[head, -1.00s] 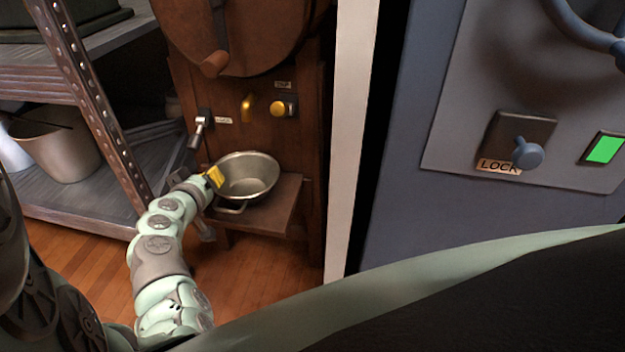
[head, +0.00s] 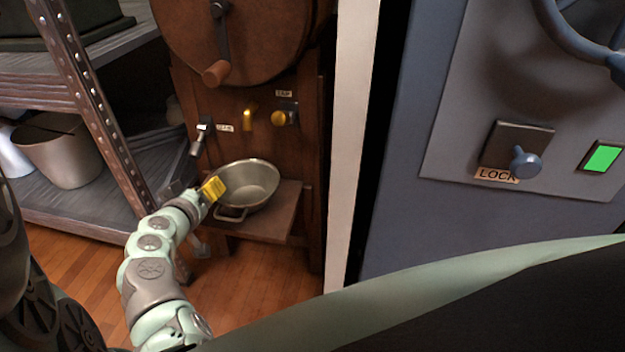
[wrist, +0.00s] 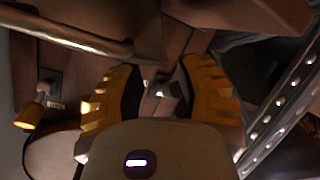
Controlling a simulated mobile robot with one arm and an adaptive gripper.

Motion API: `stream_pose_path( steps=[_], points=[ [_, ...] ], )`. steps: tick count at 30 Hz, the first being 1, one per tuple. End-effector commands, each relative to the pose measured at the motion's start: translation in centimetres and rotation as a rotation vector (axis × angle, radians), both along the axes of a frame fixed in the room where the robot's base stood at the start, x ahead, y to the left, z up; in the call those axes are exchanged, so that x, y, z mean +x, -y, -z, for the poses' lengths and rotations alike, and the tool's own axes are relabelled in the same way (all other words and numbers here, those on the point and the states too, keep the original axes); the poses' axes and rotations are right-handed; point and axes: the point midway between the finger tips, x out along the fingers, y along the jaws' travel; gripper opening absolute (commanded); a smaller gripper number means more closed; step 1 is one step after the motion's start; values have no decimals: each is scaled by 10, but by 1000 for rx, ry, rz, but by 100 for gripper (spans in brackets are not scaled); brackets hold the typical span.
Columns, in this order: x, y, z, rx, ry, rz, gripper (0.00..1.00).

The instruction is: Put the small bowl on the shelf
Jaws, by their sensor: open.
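A round metal bowl (head: 258,184) with a looped handle at its front sits upright on the small wooden ledge (head: 262,226) of a brown wooden machine. My gripper (head: 213,188), with yellow fingers, is at the bowl's left rim, in front of part of it. Whether it touches the bowl cannot be told. In the wrist view my gripper (wrist: 160,85) has its two fingers apart, with no bowl seen between them. A curved metal bar at the wrist view's upper left may be the bowl's handle. The metal shelf (head: 100,213) stands at the left.
A large pot (head: 62,158) stands on the lower shelf. A riveted shelf post (head: 95,105) rises between the shelf and the machine. The machine's lever (head: 202,137) and yellow tap (head: 250,119) are above the bowl. A grey panel with a lock knob (head: 526,162) is at right.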

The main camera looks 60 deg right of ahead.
Motion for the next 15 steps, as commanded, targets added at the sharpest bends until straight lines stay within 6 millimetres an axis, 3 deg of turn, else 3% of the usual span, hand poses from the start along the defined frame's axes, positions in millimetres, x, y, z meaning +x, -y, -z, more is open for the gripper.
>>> stream_pose_path(
  steps=[6,15],
  points=[
    [-16,-36,-13,2,1,-10,34],
    [-33,-69,-26,0,1,-6,34]
  ],
)
